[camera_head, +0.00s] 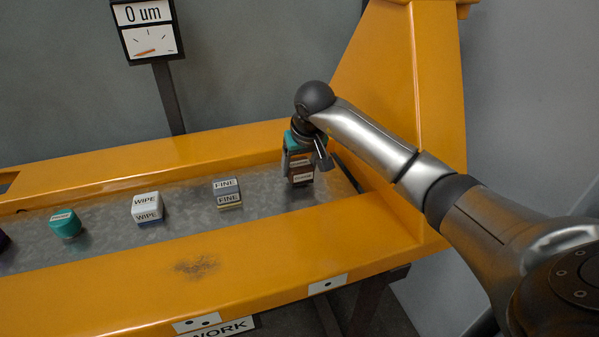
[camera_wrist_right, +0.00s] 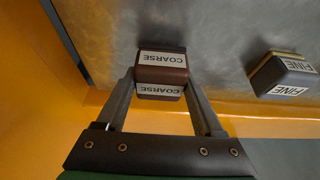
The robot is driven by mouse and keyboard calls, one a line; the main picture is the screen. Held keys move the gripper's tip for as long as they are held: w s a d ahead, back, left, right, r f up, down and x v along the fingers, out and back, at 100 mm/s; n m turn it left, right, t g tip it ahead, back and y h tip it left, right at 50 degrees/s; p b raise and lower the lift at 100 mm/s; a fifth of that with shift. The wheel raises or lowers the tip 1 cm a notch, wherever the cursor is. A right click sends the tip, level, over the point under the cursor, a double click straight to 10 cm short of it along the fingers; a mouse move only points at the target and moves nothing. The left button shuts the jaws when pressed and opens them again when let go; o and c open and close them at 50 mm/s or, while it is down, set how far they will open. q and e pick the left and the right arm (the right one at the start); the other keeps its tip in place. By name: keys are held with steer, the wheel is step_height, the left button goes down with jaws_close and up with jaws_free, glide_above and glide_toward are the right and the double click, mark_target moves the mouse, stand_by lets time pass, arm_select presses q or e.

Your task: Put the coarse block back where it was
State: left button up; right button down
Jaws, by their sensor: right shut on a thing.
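The brown coarse block (camera_head: 301,179) is at the right end of the grey metal tray (camera_head: 105,229) in the head view, with my right gripper (camera_head: 299,164) over it, pointing down. In the right wrist view the coarse block (camera_wrist_right: 160,69) sits between the two fingers of my right gripper (camera_wrist_right: 160,88), its two COARSE labels facing the camera. The gripper is shut on it. I cannot tell whether its underside touches the tray. My left gripper is not in view.
The fine block (camera_head: 228,194) stands left of the coarse block, with a gap between. Farther left are the white wipe block (camera_head: 148,208) and a teal piece (camera_head: 65,224). Orange beams (camera_head: 200,262) border the tray. A gauge (camera_head: 147,28) reads 0 um.

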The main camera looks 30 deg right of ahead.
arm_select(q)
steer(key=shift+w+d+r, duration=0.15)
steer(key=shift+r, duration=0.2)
arm_select(e)
steer(key=shift+f, duration=0.6)
steer(key=shift+f, duration=0.1)
jaws_free()
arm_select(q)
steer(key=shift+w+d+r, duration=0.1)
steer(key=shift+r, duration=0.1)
arm_select(e)
steer(key=shift+r, duration=0.35)
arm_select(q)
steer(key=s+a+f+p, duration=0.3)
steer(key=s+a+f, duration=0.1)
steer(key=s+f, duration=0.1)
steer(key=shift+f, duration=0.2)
arm_select(e)
steer(key=v, duration=1.1)
steer(key=shift+s+a+r, duration=0.1)
steer(key=shift+s+r, duration=0.1)
steer(key=shift+s, duration=0.1)
